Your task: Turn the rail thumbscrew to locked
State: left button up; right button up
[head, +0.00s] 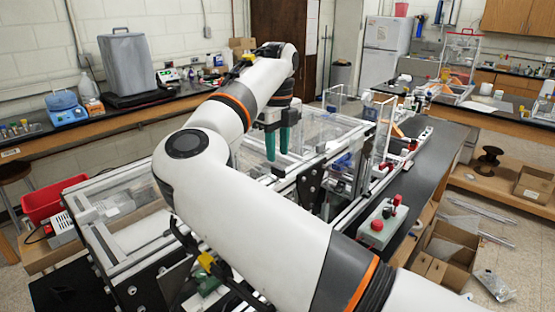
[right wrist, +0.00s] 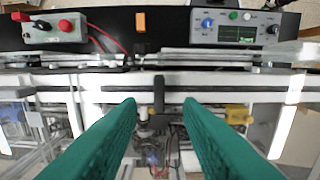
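My right gripper (head: 277,150) has two teal fingers and points down over the extrusion frame (head: 330,125). In the right wrist view the fingers of the right gripper (right wrist: 160,105) are spread apart with nothing held between them. A grey rail (right wrist: 200,97) runs across that view beyond the fingertips. A small black upright part (right wrist: 158,94) sits on the rail in line with the gap; I cannot tell whether it is the thumbscrew. A yellow part (right wrist: 237,114) sits at the rail to the right, apart from the fingers. My left gripper does not show.
A red bin (head: 52,200) is at the left. Clear panels (head: 385,130) rise from the frame.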

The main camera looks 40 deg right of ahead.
aim_at(278, 167)
jog(key=shift+f+p, duration=0.55)
jog(key=shift+f, duration=1.8)
jog(key=shift+s, duration=0.1)
grip_shut()
